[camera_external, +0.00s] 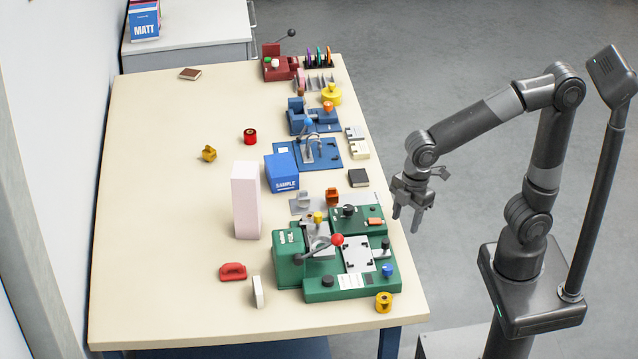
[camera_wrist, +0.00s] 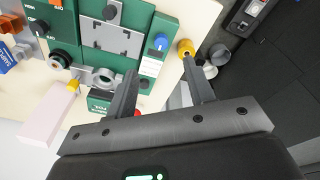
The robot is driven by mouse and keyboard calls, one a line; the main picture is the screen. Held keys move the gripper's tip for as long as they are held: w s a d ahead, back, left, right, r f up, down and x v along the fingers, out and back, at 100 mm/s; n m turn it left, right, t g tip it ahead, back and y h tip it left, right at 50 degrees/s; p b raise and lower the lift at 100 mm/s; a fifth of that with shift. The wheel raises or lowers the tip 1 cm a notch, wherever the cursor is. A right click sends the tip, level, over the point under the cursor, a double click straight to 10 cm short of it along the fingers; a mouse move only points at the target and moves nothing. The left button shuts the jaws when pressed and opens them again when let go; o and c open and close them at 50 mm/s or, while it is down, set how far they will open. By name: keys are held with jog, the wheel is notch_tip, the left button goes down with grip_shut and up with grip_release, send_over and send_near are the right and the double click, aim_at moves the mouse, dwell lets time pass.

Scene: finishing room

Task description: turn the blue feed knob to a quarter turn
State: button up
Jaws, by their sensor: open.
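The blue feed knob (camera_external: 387,270) sits on the right front corner of the green machine (camera_external: 325,288). In the wrist view the blue knob (camera_wrist: 160,42) shows near the top, just beyond the gap between the fingers, beside a white label strip. Its pointer position is too small to read. My gripper (camera_external: 406,222) is open and empty, pointing down near the table's right edge, behind the knob and apart from it. In the wrist view the two fingers of my gripper (camera_wrist: 159,68) are spread, with nothing between the tips.
A yellow ring-shaped part (camera_external: 383,302) stands close to the knob. A red-balled lever (camera_external: 337,240) rises over the green machine. A tall pale block (camera_external: 246,200) and a blue SAMPLE box (camera_external: 282,172) stand further left. The table's left half (camera_external: 150,240) is mostly clear.

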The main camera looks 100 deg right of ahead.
aim_at(388, 267)
jog(key=w+f, duration=0.1)
jog(key=f, duration=0.4)
jog(key=w+f+n+g, duration=0.1)
jog(key=f, duration=0.3)
jog(key=w+a+f+n, duration=0.1)
jog(key=w+f, duration=0.1)
jog(key=f, duration=0.3)
jog(key=shift+a+f, duration=0.1)
jog(key=shift+f, duration=0.2)
jog(key=shift+c, duration=0.4)
jog(key=c, duration=0.9)
